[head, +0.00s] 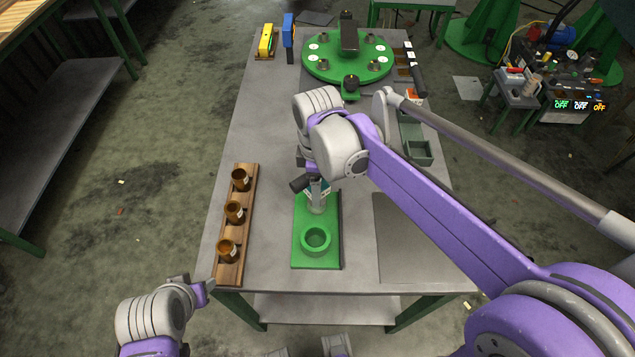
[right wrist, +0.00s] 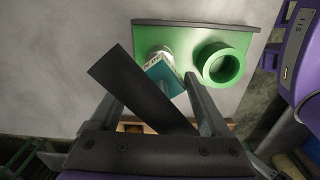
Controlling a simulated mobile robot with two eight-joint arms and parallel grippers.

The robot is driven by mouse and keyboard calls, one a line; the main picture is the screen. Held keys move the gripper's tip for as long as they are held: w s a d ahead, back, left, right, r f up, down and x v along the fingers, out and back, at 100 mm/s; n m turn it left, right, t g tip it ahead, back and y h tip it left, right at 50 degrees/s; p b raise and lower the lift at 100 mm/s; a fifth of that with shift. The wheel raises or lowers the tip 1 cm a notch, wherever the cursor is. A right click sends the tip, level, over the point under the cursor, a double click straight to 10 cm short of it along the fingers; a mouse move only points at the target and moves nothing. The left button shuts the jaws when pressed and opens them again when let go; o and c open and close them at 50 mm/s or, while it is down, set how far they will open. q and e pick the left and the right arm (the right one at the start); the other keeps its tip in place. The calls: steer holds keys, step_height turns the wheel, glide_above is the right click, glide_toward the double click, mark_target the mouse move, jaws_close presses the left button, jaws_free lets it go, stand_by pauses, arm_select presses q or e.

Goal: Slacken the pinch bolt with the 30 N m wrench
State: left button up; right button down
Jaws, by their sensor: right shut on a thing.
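My right gripper (head: 316,182) is over the green stand (head: 303,258) at the table's front middle. In the right wrist view (right wrist: 150,88) it is shut on a dark, black-handled tool (right wrist: 128,82) lying slantwise between its fingers. A teal label (right wrist: 165,75) shows beside the tool; its print is too small to read surely, so I cannot confirm that this is the 30 N m wrench. A pale metal cylinder (head: 317,203) stands on the stand behind a green ring cup (head: 316,240). I cannot make out the pinch bolt. My left gripper (head: 197,288) is off the table's front left corner; its jaw opening is unclear.
A wooden rack (head: 229,270) with 3 brown cups stands left of the stand. A green round fixture (head: 320,72) is at the back, with yellow (head: 266,41) and blue (head: 288,32) devices left of it. A grey mat (head: 420,240) lies bare at the right.

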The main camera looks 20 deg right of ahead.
steer(key=shift+r+p, duration=1.5)
steer(key=shift+r, duration=1.05)
arm_select(q)
steer(key=r, duration=0.2)
steer(key=w+r, duration=0.1)
steer(key=r, duration=0.1)
steer(key=shift+w, duration=0.15)
steer(key=shift+f, duration=0.1)
